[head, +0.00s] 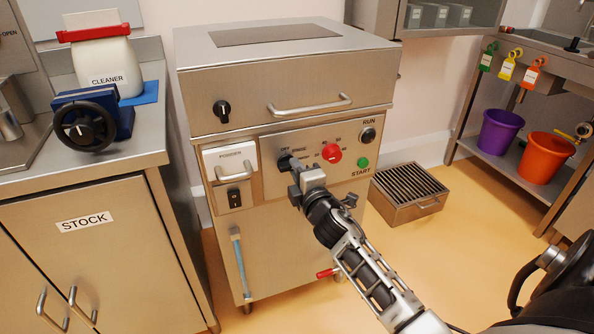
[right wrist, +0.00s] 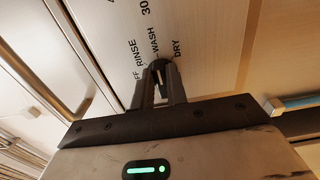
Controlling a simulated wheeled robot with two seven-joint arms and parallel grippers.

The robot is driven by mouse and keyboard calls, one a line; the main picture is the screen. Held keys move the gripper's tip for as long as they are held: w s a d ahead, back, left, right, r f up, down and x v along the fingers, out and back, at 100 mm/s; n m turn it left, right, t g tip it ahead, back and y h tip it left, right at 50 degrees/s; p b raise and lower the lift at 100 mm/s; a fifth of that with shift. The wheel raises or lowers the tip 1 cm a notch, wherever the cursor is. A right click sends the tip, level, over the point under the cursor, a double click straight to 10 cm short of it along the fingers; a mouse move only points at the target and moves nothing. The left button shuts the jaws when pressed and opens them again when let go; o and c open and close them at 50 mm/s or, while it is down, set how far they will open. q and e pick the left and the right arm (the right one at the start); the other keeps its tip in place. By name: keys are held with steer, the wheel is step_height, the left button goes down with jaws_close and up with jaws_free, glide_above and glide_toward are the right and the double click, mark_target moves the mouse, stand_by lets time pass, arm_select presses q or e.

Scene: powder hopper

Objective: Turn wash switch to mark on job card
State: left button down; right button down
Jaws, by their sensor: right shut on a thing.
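The wash switch (head: 284,160) is a dark rotary knob on the steel front panel of the washer. Its labels OFF, RINSE, WASH and DRY are printed around it. My right gripper (head: 294,172) is at the knob and partly covers it in the head view. In the right wrist view my right gripper (right wrist: 160,88) is shut on the knob (right wrist: 158,70), one finger on each side. A pale line on the knob points roughly toward WASH; its exact setting is hard to tell. I cannot make out a job card. My left gripper is not in view.
A red knob (head: 331,153) and a green START button (head: 363,162) sit right of the switch. The powder drawer (head: 231,178) is at its left. A cleaner tub (head: 106,68) stands on the left counter. A grated box (head: 408,192) is on the floor.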

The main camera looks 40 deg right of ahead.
steer(key=c, duration=1.4)
jaws_free()
steer(key=v, duration=1.6)
steer(key=shift+a+r, duration=0.1)
steer(key=shift+a, duration=0.1)
